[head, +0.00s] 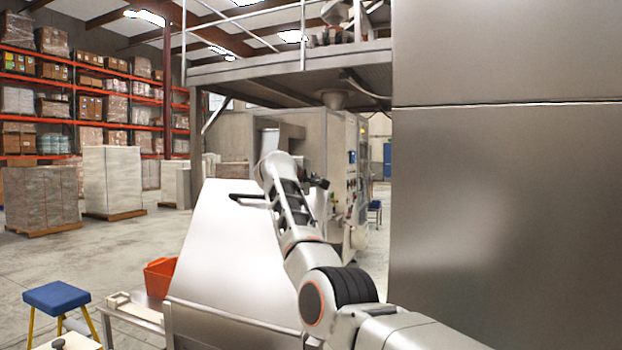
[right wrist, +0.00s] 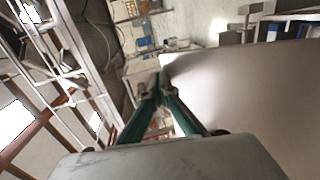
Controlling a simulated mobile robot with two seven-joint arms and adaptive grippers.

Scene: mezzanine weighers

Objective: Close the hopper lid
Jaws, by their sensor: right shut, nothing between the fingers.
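The hopper lid (head: 215,250) is a broad, pale metal panel that stands steeply tilted in the middle of the head view. A dark bar (head: 245,197), which looks like its handle, shows near its top edge. My right arm reaches up in front of the lid's right side, with its far end near the top edge. The fingers cannot be made out in the head view. In the right wrist view my right gripper (right wrist: 158,88) is shut and empty. Its tips are beside the edge of a smooth grey surface (right wrist: 250,100), probably the lid; contact cannot be told. My left gripper is out of view.
A tall metal cabinet (head: 500,200) fills the right side. An orange bin (head: 160,276) and a blue-topped stool (head: 57,297) stand left of the hopper. Machinery with a control panel (head: 343,150) stands behind under the mezzanine. Open floor lies at left.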

